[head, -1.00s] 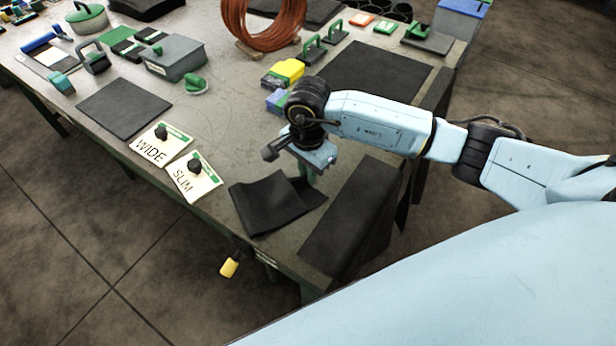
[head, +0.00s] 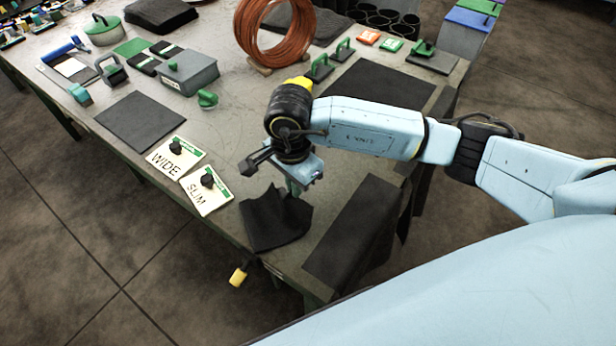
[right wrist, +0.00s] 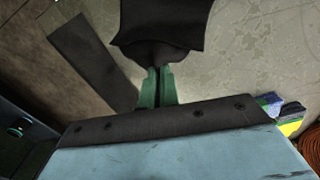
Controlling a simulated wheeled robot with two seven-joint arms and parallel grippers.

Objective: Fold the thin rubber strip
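A black rubber sheet (head: 275,222), which I take to be the thin rubber strip, lies bent near the table's front edge. Its far edge is drawn up and bunched beside my right gripper (head: 294,190). In the right wrist view my right gripper (right wrist: 157,80) has its green fingers close together, and the bunched end of the rubber (right wrist: 160,25) sits at their tips. The fingers look shut on it; the exact pinch is partly hidden. My left gripper is not in view.
Another dark rubber strip (head: 350,225) lies to the right along the table edge. WIDE (head: 172,157) and SLIM (head: 206,190) cards with black knobs lie to the left. A grey box (head: 190,72), a copper coil (head: 272,30) and flat black sheets lie farther back.

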